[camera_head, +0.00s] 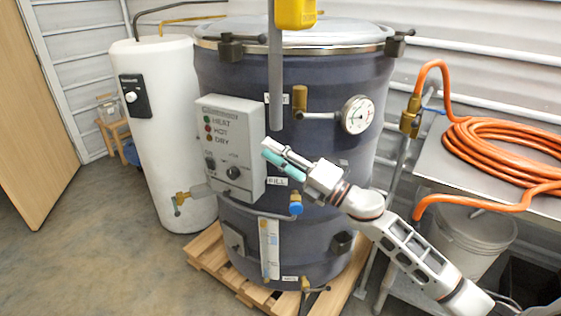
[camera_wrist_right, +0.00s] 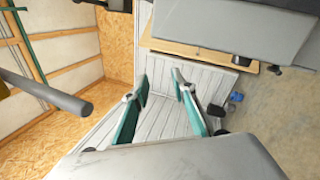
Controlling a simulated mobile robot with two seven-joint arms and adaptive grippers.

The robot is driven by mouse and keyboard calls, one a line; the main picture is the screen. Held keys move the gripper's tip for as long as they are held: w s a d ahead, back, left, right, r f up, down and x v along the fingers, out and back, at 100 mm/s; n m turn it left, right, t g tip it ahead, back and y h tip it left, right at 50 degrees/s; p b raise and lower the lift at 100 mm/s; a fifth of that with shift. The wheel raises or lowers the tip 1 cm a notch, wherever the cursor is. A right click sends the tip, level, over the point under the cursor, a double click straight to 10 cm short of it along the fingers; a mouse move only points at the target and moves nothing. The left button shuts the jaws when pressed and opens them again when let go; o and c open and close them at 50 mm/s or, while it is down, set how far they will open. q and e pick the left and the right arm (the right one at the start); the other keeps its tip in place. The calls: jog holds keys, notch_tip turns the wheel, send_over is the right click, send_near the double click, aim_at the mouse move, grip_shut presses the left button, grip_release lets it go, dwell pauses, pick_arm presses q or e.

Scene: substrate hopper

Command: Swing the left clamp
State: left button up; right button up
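The left clamp (camera_head: 230,47) is a small dark block at the left rim of the metal lid (camera_head: 300,36) on the dark grey vessel (camera_head: 330,190). A similar right clamp (camera_head: 398,43) sits at the right rim. My right gripper (camera_head: 272,152), with teal fingers, is in front of the vessel, just right of the control box and well below the left clamp. In the right wrist view my right gripper (camera_wrist_right: 160,86) has its fingers apart with nothing between them. I cannot make out the left clamp in that view. My left gripper is not in view.
A grey vertical rod (camera_head: 275,75) and a yellow block (camera_head: 295,13) hang in front of the lid. The control box (camera_head: 230,150), pressure gauge (camera_head: 357,115) and valves stick out from the vessel. A white tank (camera_head: 165,120) stands left; an orange hose (camera_head: 500,150) lies right.

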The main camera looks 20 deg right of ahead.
jog(key=shift+s+d+f+m+t+h, duration=0.1)
jog(key=shift+s+f+m+t+h, duration=0.15)
jog(key=shift+f+m, duration=0.3)
jog(key=shift+s+d+f+m+t+h, duration=0.15)
jog(key=shift+s+f+m, duration=0.1)
jog(key=shift+f+m, duration=0.25)
